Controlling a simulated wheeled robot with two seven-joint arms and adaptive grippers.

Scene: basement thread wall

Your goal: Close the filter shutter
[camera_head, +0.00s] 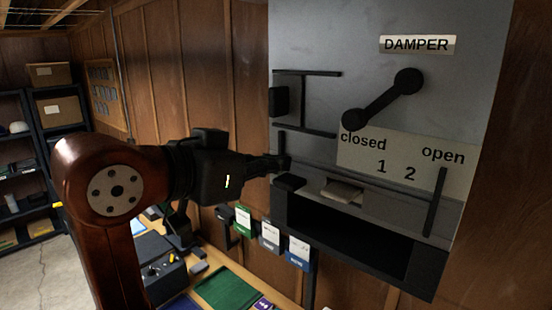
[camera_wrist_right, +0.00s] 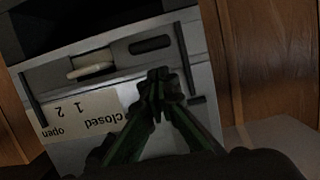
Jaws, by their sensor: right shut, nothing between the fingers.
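A grey metal unit (camera_head: 320,40) hangs on the wood wall at the right of the head view. On its lower front is a grey panel with a pale handle (camera_head: 342,190), and a dark opening (camera_head: 345,236) shows below it. I cannot tell for sure which part is the filter shutter. In the wrist view the unit is upside down, with the pale handle (camera_wrist_right: 90,71) left of my fingers. My left gripper is out of view.
A black lever (camera_head: 381,100) sits under the "DAMPER" label (camera_head: 417,45), above a plate (camera_head: 402,162) reading closed, open, 1 and 2. Black rails frame the front. Several card holders (camera_head: 270,236) hang below left, over a bench with a green mat (camera_head: 227,287). Shelves stand far left.

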